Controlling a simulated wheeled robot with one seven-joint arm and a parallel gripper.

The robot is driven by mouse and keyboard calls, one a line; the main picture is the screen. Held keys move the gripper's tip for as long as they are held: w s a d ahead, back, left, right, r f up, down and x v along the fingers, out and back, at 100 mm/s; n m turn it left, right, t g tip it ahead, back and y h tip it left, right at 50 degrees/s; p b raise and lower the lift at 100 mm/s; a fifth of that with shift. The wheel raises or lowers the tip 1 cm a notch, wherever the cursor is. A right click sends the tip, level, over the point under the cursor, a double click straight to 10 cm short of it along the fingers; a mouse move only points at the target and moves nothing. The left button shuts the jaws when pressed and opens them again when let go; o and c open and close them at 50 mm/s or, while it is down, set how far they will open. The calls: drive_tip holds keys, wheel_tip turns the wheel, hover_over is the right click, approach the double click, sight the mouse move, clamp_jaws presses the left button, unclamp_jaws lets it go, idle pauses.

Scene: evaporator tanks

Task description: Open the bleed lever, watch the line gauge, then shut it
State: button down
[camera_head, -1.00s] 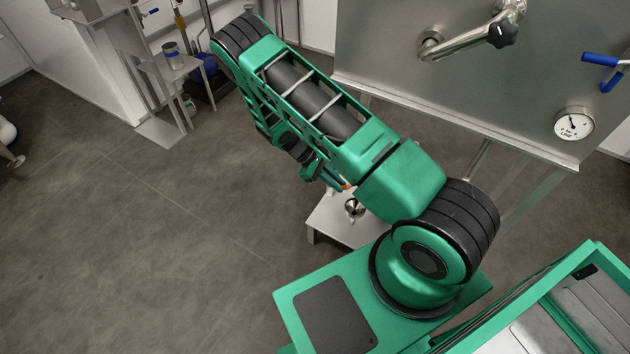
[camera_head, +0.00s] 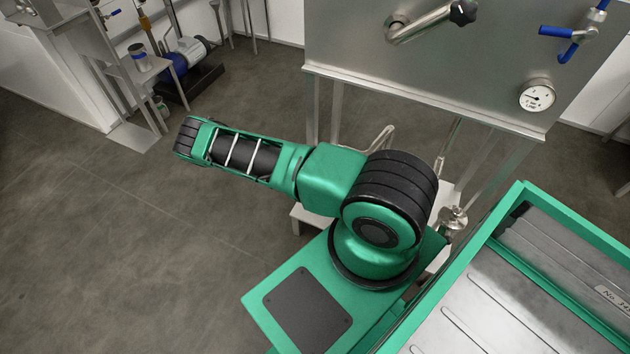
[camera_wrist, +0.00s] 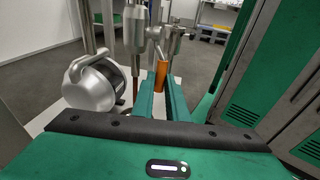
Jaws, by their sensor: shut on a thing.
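In the wrist view my gripper (camera_wrist: 161,95) has its two green fingers around an orange-brown lever grip (camera_wrist: 160,72). The grip stands upright between the fingers, below a steel valve fitting (camera_wrist: 155,33). The fingers are shut on this lever. The white line gauge (camera_head: 537,95) is on the lower right of the steel tank front in the head view. Its dark needle points roughly left; the figures are too small to read surely. In the head view my gripper and the held lever are hidden.
A rounded steel body (camera_wrist: 92,88) stands close left of my fingers. A low white stand (camera_head: 300,215) is behind my arm. Floor at left is clear.

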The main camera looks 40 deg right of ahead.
drive_tip(key=shift+w+d+f, duration=0.1)
drive_tip(key=shift+w, duration=0.05)
idle(0.3)
drive_tip(key=c, duration=1.7)
unclamp_jaws()
drive_tip(key=shift+c, duration=0.2)
drive_tip(key=v, duration=1)
drive_tip(key=shift+w+a+f, duration=0.2)
drive_tip(key=shift+w+a, duration=0.1)
drive_tip(key=shift+a, duration=0.05)
